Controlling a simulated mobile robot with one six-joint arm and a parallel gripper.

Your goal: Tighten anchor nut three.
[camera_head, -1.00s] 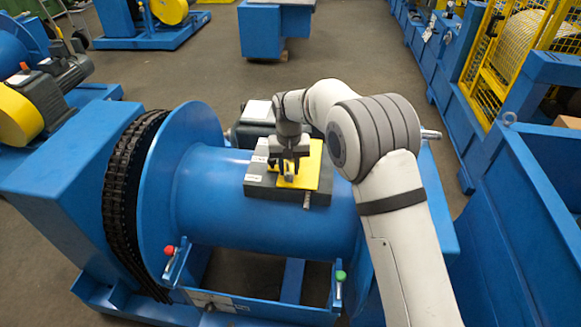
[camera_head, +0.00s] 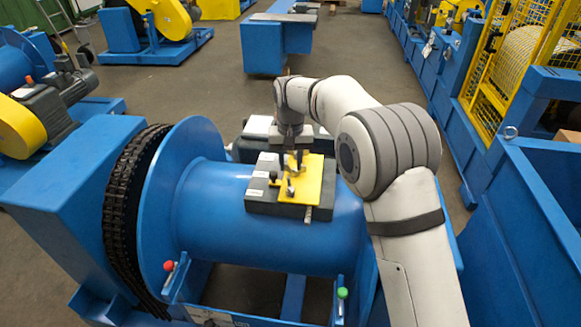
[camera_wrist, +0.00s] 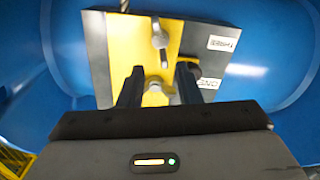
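A yellow plate (camera_head: 318,175) lies on a dark grey block (camera_head: 262,200) on top of the blue drum. Small metal fittings stand on it; one (camera_head: 290,187) shows in front of my gripper (camera_head: 290,160). In the wrist view my gripper (camera_wrist: 157,85) has its two dark fingers apart over the yellow plate (camera_wrist: 148,50). A round, nut-like part (camera_wrist: 155,97) shows between them, with gaps at both sides. A metal lever-like fitting (camera_wrist: 161,38) is beyond the fingertips, and a dark knob (camera_wrist: 194,68) is by the right finger. I cannot tell which anchor nut is number three.
The blue drum (camera_head: 205,195) has a wide flange and a black chain (camera_head: 125,215) at its left. Red (camera_head: 168,265) and green (camera_head: 342,292) knobs stand in front. White labels sit on the block. Blue framework (camera_head: 530,200) bounds the right side.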

